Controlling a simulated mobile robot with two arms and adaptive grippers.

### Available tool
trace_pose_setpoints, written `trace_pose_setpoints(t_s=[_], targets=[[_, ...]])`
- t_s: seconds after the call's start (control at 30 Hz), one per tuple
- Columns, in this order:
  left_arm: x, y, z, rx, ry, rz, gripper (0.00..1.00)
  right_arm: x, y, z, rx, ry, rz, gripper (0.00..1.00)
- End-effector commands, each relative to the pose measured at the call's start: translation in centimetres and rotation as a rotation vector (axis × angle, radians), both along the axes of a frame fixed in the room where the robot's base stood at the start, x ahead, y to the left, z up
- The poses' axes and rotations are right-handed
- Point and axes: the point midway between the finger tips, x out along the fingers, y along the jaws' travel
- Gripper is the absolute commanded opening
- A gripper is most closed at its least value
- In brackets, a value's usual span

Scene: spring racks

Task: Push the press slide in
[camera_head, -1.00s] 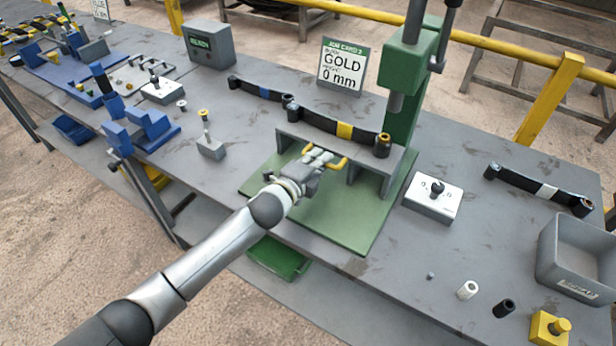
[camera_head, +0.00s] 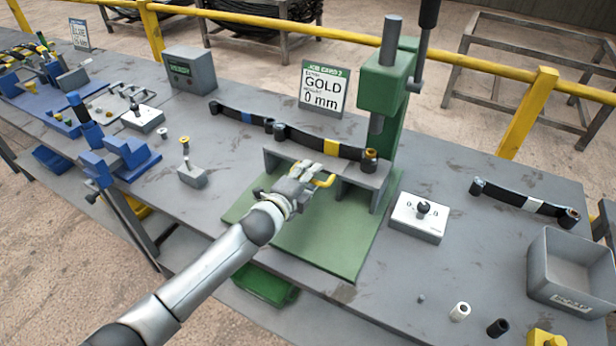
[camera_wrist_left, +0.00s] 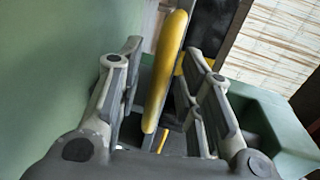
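The press slide (camera_head: 290,154) appears to be the grey raised platform on the green base plate (camera_head: 335,250), beside the green press column (camera_head: 393,85). A yellow handle (camera_head: 325,181) is at its front. My left gripper (camera_head: 308,178) is at this handle. In the left wrist view the yellow handle (camera_wrist_left: 165,75) runs between the two fingers of my left gripper (camera_wrist_left: 163,50), with visible gaps on both sides. A black leaf spring with a yellow band (camera_head: 331,147) lies along the top of the platform. My right gripper is out of view.
A white switch box (camera_head: 418,222) stands right of the base plate. A grey bin (camera_head: 570,275) and small sleeves (camera_head: 460,311) are at the right. A blue fixture (camera_head: 120,155) is at the left. A GOLD 0 mm sign (camera_head: 322,88) stands behind.

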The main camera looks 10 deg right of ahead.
Motion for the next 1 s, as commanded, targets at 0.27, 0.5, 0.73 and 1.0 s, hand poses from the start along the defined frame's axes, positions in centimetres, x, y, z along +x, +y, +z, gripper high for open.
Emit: trace_pose_setpoints(t_s=[0.27, 0.5, 0.73, 1.0], targets=[[-0.3, 0.3, -0.1, 0.002, 0.002, 0.000, 0.34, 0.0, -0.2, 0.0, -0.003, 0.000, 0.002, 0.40], [-2.4, 1.8, 0.4, 0.002, 0.001, -0.001, 0.34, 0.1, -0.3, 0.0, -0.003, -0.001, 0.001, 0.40], [-5.5, 4.1, 1.2, 0.002, 0.001, -0.001, 0.34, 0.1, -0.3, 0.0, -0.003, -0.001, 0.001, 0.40], [-8.5, 6.2, 2.1, 0.001, 0.002, 0.000, 0.34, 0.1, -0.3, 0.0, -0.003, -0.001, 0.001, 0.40]])
